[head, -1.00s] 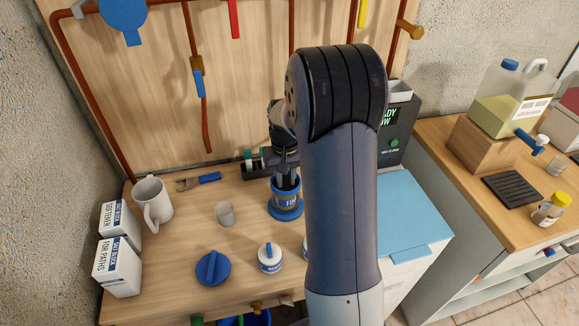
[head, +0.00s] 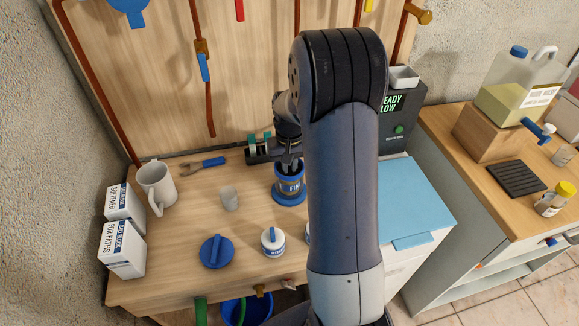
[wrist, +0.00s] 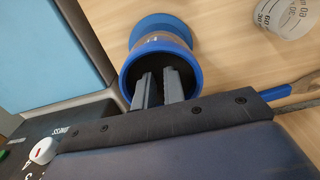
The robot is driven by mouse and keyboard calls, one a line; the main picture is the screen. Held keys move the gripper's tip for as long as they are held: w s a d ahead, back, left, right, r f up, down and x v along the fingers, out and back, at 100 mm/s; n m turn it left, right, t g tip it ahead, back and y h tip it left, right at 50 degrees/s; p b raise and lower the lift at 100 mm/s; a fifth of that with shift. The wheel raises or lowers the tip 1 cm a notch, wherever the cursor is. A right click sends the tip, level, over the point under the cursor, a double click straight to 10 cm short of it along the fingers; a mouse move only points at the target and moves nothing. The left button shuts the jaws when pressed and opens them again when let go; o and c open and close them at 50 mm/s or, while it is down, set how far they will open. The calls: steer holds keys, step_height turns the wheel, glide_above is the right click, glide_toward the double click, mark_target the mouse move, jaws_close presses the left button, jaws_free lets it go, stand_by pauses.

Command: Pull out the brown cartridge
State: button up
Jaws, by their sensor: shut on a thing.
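The filter housing (head: 290,186), a cup with a blue rim, a blue foot and a label starting "FIN", stands upright on the wooden bench. It also shows in the wrist view (wrist: 158,42). My gripper (head: 289,165) is above it, with its fingers reaching down through the rim. In the wrist view the fingertips (wrist: 158,78) go into the dark inside of the housing. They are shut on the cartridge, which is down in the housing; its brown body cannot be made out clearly. My forearm hides part of the bench to the right.
A dark device (head: 402,118) stands behind right, beside a light-blue lid (head: 412,203).

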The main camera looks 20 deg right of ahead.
jaws_close()
steer(key=shift+r, duration=0.35)
stand_by(0.3)
step_height(320, 180, up, 11)
steer(key=p, duration=0.8)
stand_by(1.7)
steer(key=shift+r+p, duration=0.1)
steer(key=shift+p, duration=0.2)
step_height(320, 180, up, 4)
steer(key=p, duration=0.2)
steer(key=shift+p, duration=0.4)
steer(key=shift+w+d, duration=0.1)
steer(key=shift+d, duration=0.05)
